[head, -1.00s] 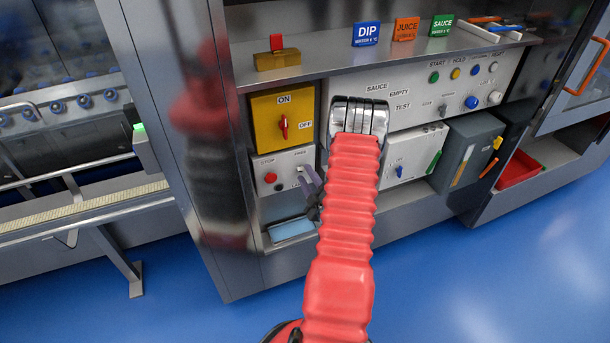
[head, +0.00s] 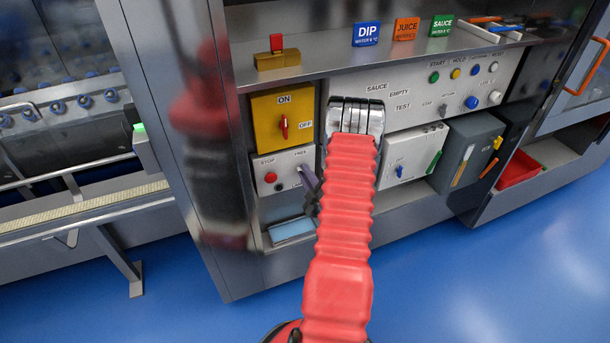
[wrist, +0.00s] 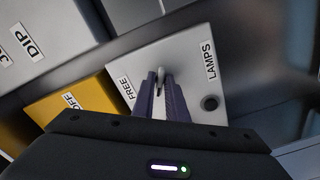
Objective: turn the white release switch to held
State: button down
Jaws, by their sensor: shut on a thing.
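The white release switch (wrist: 161,80) shows in the wrist view as a small pale lever between my fingers, on a light grey panel (wrist: 197,52). My gripper (wrist: 161,88) has its dark purple fingers shut on it. A FREE label (wrist: 126,88) is on one side of the switch; any label on the other side is hidden. In the head view my gripper (head: 307,182) is at the right part of the stop box (head: 284,162), below its FREE label; my red arm hides that box's right side, and the switch cannot be made out.
A red stop button (head: 270,177) and a dark knob (wrist: 209,103) sit near the switch. The yellow ON/OFF box (head: 268,107) is directly above. A white box (head: 412,155) with a blue switch stands to the right. A steel shelf (head: 350,66) overhangs the panels.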

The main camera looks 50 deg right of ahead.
jog(key=shift+f+m, duration=0.1)
jog(key=shift+m, duration=0.3)
jog(key=m, duration=1.1)
jog(key=shift+a+f, duration=0.1)
jog(key=shift+a, duration=0.05)
dwell(0.6)
jog(key=c, duration=1.8)
grip_release()
jog(key=shift+o, duration=0.2)
jog(key=shift+s, duration=0.1)
jog(key=v, duration=1.3)
jog(key=shift+s, duration=0.2)
jog(key=shift+a, duration=0.1)
